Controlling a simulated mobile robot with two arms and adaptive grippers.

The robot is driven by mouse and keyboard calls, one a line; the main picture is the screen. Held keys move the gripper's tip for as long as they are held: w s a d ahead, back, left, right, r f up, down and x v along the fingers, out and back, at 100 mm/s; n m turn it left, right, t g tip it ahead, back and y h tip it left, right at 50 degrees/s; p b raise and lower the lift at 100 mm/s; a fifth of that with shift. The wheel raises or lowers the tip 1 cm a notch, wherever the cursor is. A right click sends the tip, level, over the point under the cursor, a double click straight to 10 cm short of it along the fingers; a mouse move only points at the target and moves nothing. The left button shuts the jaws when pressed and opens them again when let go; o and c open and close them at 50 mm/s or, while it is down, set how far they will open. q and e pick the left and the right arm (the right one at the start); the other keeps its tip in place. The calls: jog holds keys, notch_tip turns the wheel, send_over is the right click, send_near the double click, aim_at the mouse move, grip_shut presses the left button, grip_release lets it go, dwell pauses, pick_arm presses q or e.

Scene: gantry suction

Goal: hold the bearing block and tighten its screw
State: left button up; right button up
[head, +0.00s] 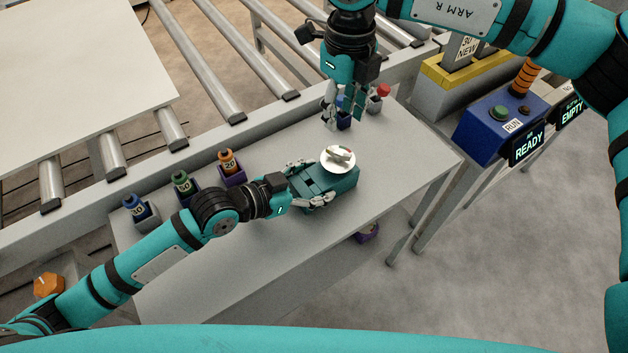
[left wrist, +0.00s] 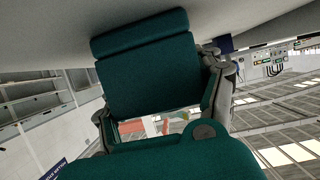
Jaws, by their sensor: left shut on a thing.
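The bearing block (head: 342,182) is a teal block lying on the grey bench, with a round white piece (head: 338,160) on its top. A small pale part sits on that piece; I cannot tell if it is the screw. My left gripper (head: 312,187) is shut on the block from its left side. In the left wrist view the block (left wrist: 145,68) fills the space between the fingers. My right gripper (head: 343,112) points down behind the block, with its fingers around or just over a dark blue holder (head: 344,122). Whether they grip anything there is unclear.
Blue (head: 133,203), green (head: 182,181) and orange (head: 228,160) labelled pieces stand in holders along the bench's back left edge. A red-topped piece (head: 383,91) stands right of my right gripper. A blue control box (head: 497,122) is farther right. The bench's front is clear.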

aim_at(339, 150)
jog(key=shift+o, duration=0.4)
notch_tip(339, 150, down, 10)
jog(key=n, duration=0.4)
jog(key=shift+n, duration=0.3)
grip_shut()
